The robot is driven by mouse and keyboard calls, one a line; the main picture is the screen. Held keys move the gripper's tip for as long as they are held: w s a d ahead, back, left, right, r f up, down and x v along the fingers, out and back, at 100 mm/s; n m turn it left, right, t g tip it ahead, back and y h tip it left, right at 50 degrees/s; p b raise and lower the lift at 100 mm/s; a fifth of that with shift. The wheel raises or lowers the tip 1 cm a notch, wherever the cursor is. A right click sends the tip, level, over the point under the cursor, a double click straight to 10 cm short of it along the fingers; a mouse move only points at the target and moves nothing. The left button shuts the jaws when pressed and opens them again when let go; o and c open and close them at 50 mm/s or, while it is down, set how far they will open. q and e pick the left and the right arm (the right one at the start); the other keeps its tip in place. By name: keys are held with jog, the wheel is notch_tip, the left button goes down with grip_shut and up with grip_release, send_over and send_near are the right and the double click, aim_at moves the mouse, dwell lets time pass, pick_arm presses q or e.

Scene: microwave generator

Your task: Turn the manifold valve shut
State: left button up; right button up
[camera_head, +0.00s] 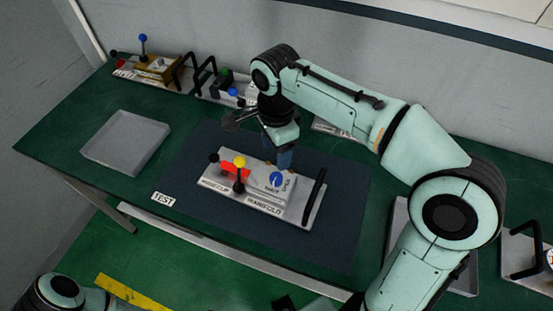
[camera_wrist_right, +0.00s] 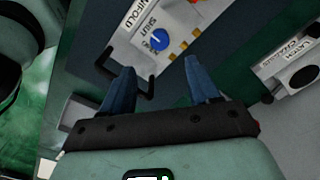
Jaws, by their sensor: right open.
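The manifold module (camera_head: 222,187) is a pale plate on a dark mat in the middle of the bench. Its valve is a round blue knob (camera_head: 277,179) with a white mark, on a raised grey block. The knob also shows in the right wrist view (camera_wrist_right: 158,39), beside a label reading SHUT. My right gripper (camera_head: 284,158) points down just behind the block. In the wrist view its two blue fingers (camera_wrist_right: 160,70) are apart with nothing gripped, and the knob lies beyond their tips. My left gripper does not show; only part of that arm is at the lower left.
The module carries a yellow-topped lever (camera_head: 239,161), a red part (camera_head: 235,167) and a black handle (camera_head: 315,197). An empty grey tray (camera_head: 127,141) is at the left. More modules (camera_head: 160,67) line the back edge by the wall. Another handled module (camera_head: 526,250) is at the right.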

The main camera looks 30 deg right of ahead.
notch_tip(320, 180, up, 3)
jog(key=shift+r, duration=0.2)
jog(key=shift+f, duration=0.1)
dwell(0.4)
